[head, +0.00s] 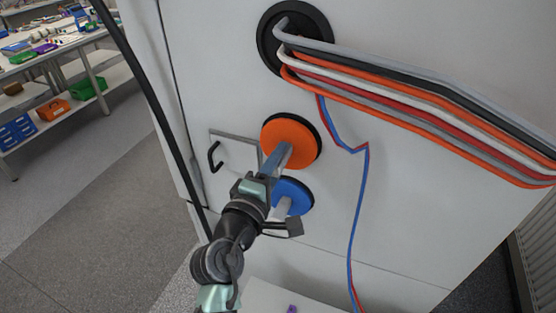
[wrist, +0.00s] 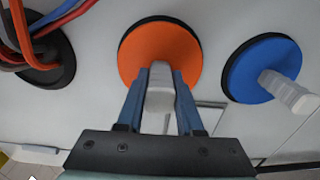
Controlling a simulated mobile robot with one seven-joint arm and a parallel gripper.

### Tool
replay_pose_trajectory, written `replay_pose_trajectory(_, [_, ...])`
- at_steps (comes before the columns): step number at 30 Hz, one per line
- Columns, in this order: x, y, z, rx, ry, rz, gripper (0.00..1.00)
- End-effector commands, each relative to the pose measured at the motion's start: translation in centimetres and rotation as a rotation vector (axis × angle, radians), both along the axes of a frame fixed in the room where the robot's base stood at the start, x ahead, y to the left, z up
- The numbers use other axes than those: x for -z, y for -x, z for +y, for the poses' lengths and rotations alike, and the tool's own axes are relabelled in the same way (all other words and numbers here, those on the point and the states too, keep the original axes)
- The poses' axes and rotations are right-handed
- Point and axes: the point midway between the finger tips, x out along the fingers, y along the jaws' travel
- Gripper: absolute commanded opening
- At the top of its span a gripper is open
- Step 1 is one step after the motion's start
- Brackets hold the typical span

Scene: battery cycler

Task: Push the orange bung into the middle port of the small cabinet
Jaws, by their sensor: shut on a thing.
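The orange bung (head: 290,138) is a round orange disc with a pale grip, set at the middle port of the white cabinet (head: 400,175). A dark ring shows around its edge, and I cannot tell how deep it sits. It also shows in the wrist view (wrist: 160,48). My gripper (wrist: 160,88) has its two blue fingers shut on the bung's pale grip. In the head view my gripper (head: 276,160) reaches to the disc from below left. The port behind the disc is hidden.
A blue bung (head: 292,196) with a pale grip sits just below. Above, a black-ringed port (head: 290,35) passes several thick cables (head: 410,95). A thin red and blue cable pair (head: 358,200) hangs to the right. A black handle (head: 214,157) stands left.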

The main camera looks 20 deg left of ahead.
Motion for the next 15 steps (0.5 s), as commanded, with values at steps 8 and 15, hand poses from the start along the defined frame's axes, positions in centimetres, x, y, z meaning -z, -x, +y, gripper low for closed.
replay_pose_trajectory(8, [-0.29, -0.58, 0.02, -0.001, -0.001, -0.006, 0.0])
replay_pose_trajectory(15, [-0.25, -1.05, -0.01, -0.001, -0.001, -0.005, 0.0])
